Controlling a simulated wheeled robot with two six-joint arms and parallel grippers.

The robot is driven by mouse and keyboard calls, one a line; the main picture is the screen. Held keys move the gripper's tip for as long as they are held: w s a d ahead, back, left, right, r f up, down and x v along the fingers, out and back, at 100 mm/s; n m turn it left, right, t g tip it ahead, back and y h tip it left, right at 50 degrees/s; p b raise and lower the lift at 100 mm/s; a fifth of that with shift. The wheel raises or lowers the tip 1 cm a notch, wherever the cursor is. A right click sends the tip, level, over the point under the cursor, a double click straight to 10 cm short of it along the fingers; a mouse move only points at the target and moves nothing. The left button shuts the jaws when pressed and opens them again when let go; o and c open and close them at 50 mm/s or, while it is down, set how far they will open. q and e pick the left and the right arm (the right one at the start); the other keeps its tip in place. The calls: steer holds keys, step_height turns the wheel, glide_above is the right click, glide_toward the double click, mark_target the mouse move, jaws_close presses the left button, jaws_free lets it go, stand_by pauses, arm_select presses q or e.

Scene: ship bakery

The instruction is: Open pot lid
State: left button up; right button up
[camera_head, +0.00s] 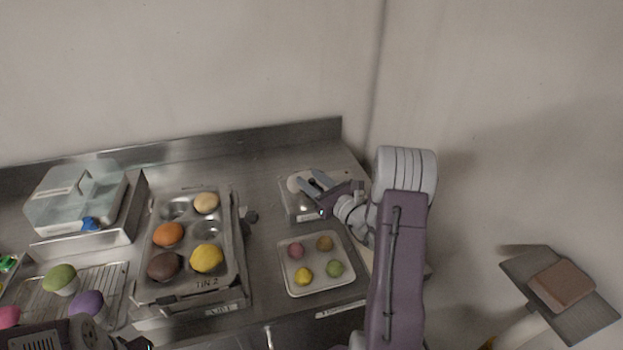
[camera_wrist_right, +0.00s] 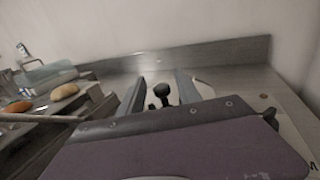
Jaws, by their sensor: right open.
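A small metal pot (camera_head: 301,212) stands at the back right of the steel counter, mostly covered by my right gripper (camera_head: 312,181). That gripper is open over its top, with one finger on each side. In the right wrist view a dark lid knob (camera_wrist_right: 161,90) shows between the open fingers of the right gripper (camera_wrist_right: 162,78), with gaps at both sides. I cannot tell how far down the fingers reach around the knob. The lid's surface is largely hidden. Part of my left arm shows at the bottom left of the head view, with its fingers out of sight.
A muffin tin (camera_head: 191,293) with several cakes stands left of the pot. A pale tray (camera_head: 318,283) with small coloured balls lies in front of it. A clear-lidded box (camera_head: 76,199) and a cooling rack (camera_head: 117,284) are at left. A wall rises behind the counter.

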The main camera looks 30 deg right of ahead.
steer(key=shift+d+f, duration=0.1)
steer(key=c, duration=0.4)
jaws_close()
stand_by(0.9)
